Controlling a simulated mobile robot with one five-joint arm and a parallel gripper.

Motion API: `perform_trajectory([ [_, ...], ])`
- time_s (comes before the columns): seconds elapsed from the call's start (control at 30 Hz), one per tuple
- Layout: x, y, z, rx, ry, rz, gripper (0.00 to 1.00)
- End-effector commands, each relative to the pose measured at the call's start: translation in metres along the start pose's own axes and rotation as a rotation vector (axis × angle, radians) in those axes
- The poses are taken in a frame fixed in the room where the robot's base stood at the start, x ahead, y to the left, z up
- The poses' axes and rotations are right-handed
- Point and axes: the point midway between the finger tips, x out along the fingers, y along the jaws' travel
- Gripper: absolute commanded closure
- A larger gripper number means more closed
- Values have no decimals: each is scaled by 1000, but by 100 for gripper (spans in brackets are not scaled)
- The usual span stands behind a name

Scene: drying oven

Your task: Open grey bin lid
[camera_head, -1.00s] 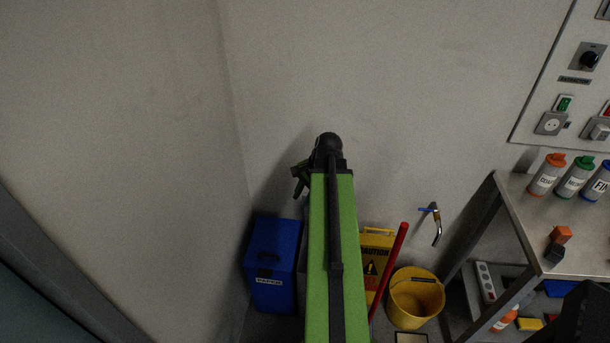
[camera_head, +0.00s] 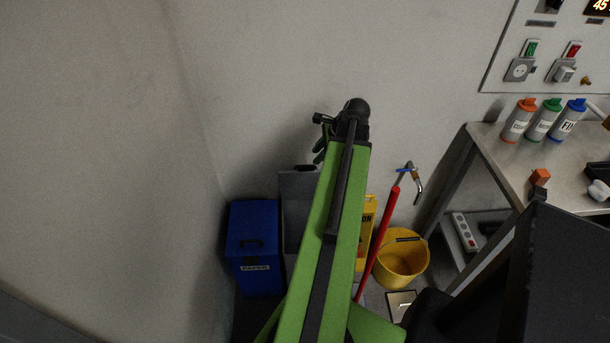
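The grey bin (camera_head: 294,238) stands at the wall, just right of the blue bin, and is partly hidden behind my green arm. Its grey lid (camera_head: 297,190) appears raised: a grey panel stands higher than the blue bin's top, with a dark handle-like part at its upper edge. The bin's opening is mostly hidden. My gripper (camera_head: 319,138) is at the far end of the arm, above the lid's upper edge and apart from it in the picture. It is small and partly covered by the wrist, so its fingers are unclear.
The blue bin (camera_head: 254,251), labelled paper, is shut. To the right are a yellow caution sign (camera_head: 368,232), a red pole (camera_head: 377,243), a yellow bucket (camera_head: 402,259) and a steel table (camera_head: 507,160) with bottles. Wall above the bins is bare.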

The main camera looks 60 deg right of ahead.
Motion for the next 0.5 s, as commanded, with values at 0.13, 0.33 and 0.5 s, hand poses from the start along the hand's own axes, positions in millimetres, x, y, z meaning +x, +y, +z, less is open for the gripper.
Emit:
perform_trajectory([
  [0.13,46,3,-2,-4,-1,1,71],
  [0.33,84,2,0,-4,-1,1,71],
  [0.5,99,1,2,-5,-1,2,71],
])
